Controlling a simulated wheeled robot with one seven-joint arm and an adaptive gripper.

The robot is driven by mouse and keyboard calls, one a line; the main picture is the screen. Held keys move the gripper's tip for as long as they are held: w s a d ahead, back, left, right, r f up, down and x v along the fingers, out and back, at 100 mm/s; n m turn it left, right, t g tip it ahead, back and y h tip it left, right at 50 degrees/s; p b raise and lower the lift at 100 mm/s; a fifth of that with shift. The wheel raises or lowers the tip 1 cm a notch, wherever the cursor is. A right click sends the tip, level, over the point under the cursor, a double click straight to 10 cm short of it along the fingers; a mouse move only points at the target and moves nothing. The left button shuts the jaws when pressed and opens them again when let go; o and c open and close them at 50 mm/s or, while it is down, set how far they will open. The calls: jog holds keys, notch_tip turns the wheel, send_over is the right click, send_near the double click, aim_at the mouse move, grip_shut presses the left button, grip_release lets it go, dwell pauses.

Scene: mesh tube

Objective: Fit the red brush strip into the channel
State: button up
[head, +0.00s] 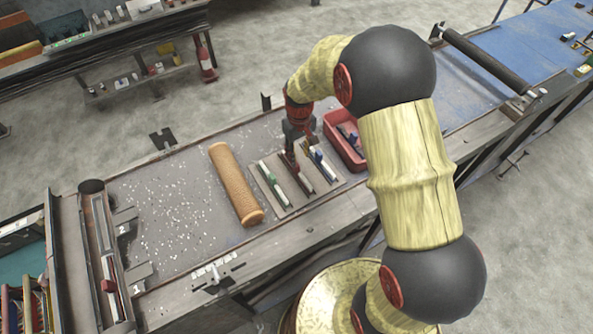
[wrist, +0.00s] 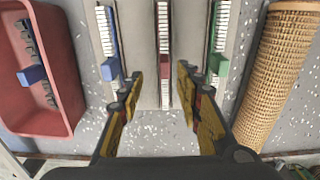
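The red brush strip (wrist: 164,60) has a red grip block and white bristles. It lies in the middle slot of a grey holder, between a blue strip (wrist: 110,66) and a green strip (wrist: 217,63). My gripper (wrist: 164,85) is open above it, with one yellow-padded finger on each side and nothing held. In the head view my gripper (head: 296,152) hides much of the red strip. A long narrow channel fixture (head: 103,245) stands at the table's left end. A red block (head: 108,286) shows near its front; I cannot tell whether it is part of a strip.
A tan mesh tube (head: 236,185) lies left of the holder (head: 315,193). A red bin (head: 345,140) with a blue-gripped strip stands on the holder's other side. White bits litter the table (head: 170,210) between tube and fixture. A roller (head: 485,58) stands at the far right.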

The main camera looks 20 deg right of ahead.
aim_at(296, 169)
jog(key=shift+w+f, duration=0.1)
jog(key=shift+f, duration=0.85)
jog(key=f, duration=0.5)
jog(key=shift+a, duration=0.4)
jog(key=shift+c, duration=0.5)
jog(key=c, duration=0.8)
grip_shut()
